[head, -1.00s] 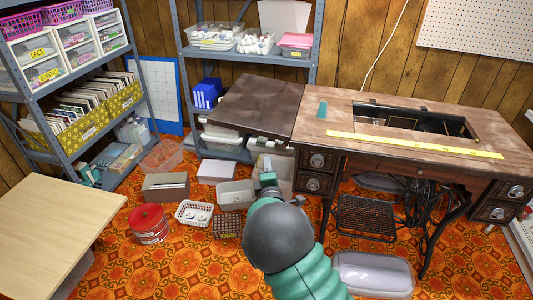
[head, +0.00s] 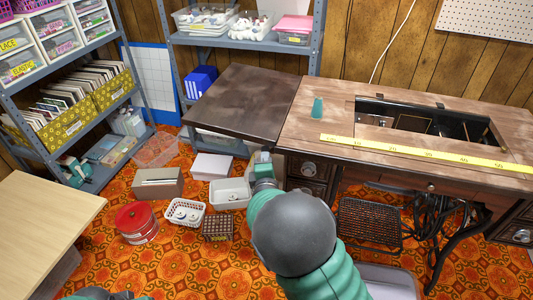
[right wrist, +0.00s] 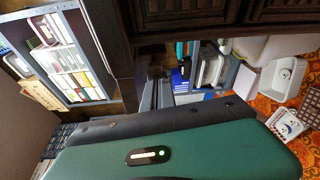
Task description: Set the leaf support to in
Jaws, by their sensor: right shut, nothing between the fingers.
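The sewing table (head: 310,120) has a brown wooden top, with its dark leaf (head: 245,100) standing out level on the left. The leaf support is under the leaf and I cannot make it out in the head view. My right gripper (head: 262,158) is below the leaf's front right corner, beside the drawers (head: 308,170), partly hidden by my own arm. In the right wrist view its dark fingers (right wrist: 156,92) are shut and empty near the dark underside of the table (right wrist: 185,18). I cannot tell whether they touch anything. My left gripper is not visible.
A yellow ruler (head: 425,152) and a small teal piece (head: 318,108) lie on the tabletop. White bins (head: 231,193), a box (head: 158,184) and a red tin (head: 136,222) stand on the floor left of my right arm. A light table (head: 40,225) is at the left.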

